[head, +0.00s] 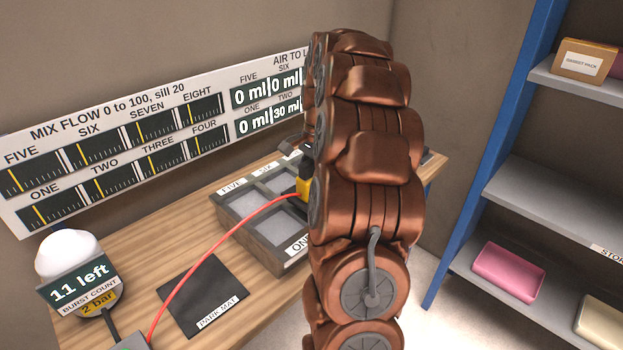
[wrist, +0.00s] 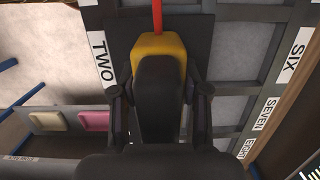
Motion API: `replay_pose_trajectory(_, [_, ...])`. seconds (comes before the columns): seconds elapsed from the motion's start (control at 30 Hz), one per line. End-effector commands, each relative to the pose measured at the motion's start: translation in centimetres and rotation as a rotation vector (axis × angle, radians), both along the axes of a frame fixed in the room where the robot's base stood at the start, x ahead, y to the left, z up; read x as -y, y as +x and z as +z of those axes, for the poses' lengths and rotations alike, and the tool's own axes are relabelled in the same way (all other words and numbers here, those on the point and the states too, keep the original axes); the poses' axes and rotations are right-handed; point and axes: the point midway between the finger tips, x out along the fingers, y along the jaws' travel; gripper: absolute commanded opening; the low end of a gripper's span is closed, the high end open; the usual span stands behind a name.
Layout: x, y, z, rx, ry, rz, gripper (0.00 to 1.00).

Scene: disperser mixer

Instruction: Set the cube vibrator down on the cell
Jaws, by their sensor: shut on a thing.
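The cube vibrator (wrist: 160,46), a black body with a yellow end and a red hose, is between the two fingers of my gripper (wrist: 160,95) in the wrist view. My gripper is shut on it. In the head view its yellow part (head: 303,188) shows at the left edge of my arm, which hides the rest. The grey tray of cells (head: 262,240) lies below, with labels FIVE, SIX and ONE showing. In the wrist view the vibrator is between label TWO (wrist: 98,46) and label SIX (wrist: 299,50). I cannot tell whether it touches the tray.
A dark park mat (head: 203,292) lies on the wooden bench, left of the tray. A burst count gauge (head: 78,280) stands at the bench's left. The red hose (head: 205,252) crosses above the mat. Blue-framed shelves (head: 545,205) stand at right. Flow panels (head: 115,150) line the wall.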

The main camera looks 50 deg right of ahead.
Motion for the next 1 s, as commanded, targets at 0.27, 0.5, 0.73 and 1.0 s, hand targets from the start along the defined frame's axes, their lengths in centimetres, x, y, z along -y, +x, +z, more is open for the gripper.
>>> replay_pose_trajectory(0.27, [0.0,0.0,-0.5,0.001,-0.001,0.000,0.00])
replay_pose_trajectory(0.5, [0.0,0.0,-0.9,0.001,0.000,0.000,0.00])
replay_pose_trajectory(0.73, [0.0,0.0,-1.3,0.000,0.000,0.000,0.00])
replay_pose_trajectory(1.0, [0.0,0.0,-1.7,0.000,0.000,0.000,0.47])
